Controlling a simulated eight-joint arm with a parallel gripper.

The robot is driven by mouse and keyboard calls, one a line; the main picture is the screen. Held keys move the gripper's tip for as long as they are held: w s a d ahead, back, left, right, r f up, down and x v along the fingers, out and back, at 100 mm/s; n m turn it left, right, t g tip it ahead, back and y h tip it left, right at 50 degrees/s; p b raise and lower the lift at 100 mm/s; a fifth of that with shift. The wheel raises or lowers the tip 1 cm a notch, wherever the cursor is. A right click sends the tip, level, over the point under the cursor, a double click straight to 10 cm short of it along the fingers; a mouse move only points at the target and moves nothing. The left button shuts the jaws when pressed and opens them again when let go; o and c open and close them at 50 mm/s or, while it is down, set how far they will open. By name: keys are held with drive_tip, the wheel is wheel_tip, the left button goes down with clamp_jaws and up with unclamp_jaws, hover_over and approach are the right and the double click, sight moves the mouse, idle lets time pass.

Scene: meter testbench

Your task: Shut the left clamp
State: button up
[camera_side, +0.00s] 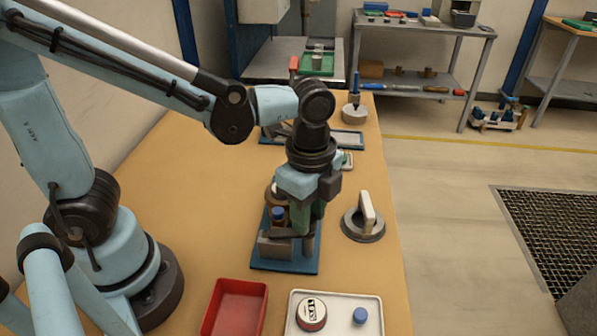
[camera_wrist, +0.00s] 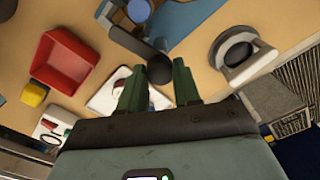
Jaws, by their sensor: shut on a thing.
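My gripper (camera_side: 302,226) points down over a blue base plate (camera_side: 285,267) that carries a grey block (camera_side: 272,246) and a blue-capped part (camera_side: 278,214). In the wrist view the two green fingers of my gripper (camera_wrist: 160,66) stand on either side of a dark round knob (camera_wrist: 158,72) at the end of a dark clamp lever (camera_wrist: 130,42). The gripper is shut on this knob. The blue cap also shows in the wrist view (camera_wrist: 139,10), beside the lever. In the side view my gripper hides much of the clamp. I cannot tell how far its lever is turned.
A red tray (camera_side: 235,308) and a white tray (camera_side: 335,297) with a round meter (camera_side: 311,313) and blue knob (camera_side: 360,315) lie in front. A grey disc with a pale handle (camera_side: 366,215) stands right, near the bench edge. Another fixture with a red handle (camera_side: 293,65) is behind.

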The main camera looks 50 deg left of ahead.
drive_tip(key=shift+m, duration=1.1)
drive_tip(key=o, duration=1.1)
drive_tip(key=shift+c, duration=0.2)
wheel_tip(320, 180, up, 12)
drive_tip(key=shift+a, duration=0.1)
